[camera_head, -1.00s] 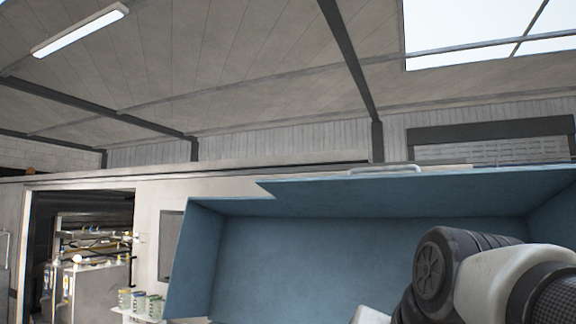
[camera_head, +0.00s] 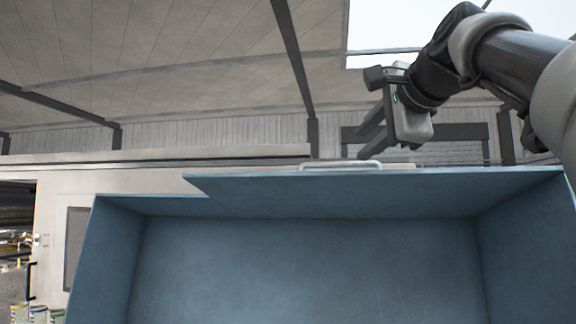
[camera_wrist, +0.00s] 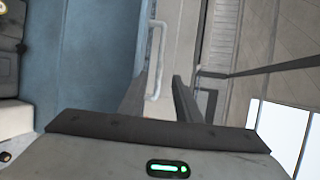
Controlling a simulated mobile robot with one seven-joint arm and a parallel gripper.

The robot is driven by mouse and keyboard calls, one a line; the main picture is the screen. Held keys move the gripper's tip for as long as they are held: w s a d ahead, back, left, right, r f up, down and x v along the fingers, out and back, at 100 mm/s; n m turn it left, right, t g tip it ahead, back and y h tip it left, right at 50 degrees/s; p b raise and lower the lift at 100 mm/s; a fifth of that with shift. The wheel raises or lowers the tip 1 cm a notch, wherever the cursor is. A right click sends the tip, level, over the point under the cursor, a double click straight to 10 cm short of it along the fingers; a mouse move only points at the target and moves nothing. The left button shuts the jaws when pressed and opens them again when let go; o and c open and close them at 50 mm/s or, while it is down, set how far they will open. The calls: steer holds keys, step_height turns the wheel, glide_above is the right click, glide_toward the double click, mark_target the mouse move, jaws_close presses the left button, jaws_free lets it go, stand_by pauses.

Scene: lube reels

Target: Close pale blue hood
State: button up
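The pale blue hood (camera_head: 310,265) fills the lower part of the head view. It is raised, with its hollow inside facing me. A pale bar handle (camera_head: 341,164) sits on its top front edge; the handle also shows in the wrist view (camera_wrist: 160,62), ahead of the fingers. My gripper (camera_head: 362,142) is above and slightly right of the handle, its two fingers apart and pointing down-left. It looks empty, and I see no contact with the handle.
The hood's right side wall (camera_head: 525,245) lies below my arm. Cans (camera_head: 35,314) stand at the lower left by a doorway. A roof beam (camera_head: 295,60) and a skylight are far behind. The air above the hood is clear on the left.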

mark_target(341, 164)
steer(key=p+x, duration=0.2)
steer(key=x, duration=1.2)
steer(key=shift+r, duration=0.1)
steer(key=shift+c, duration=0.3)
jaws_close()
steer(key=shift+s, duration=0.1)
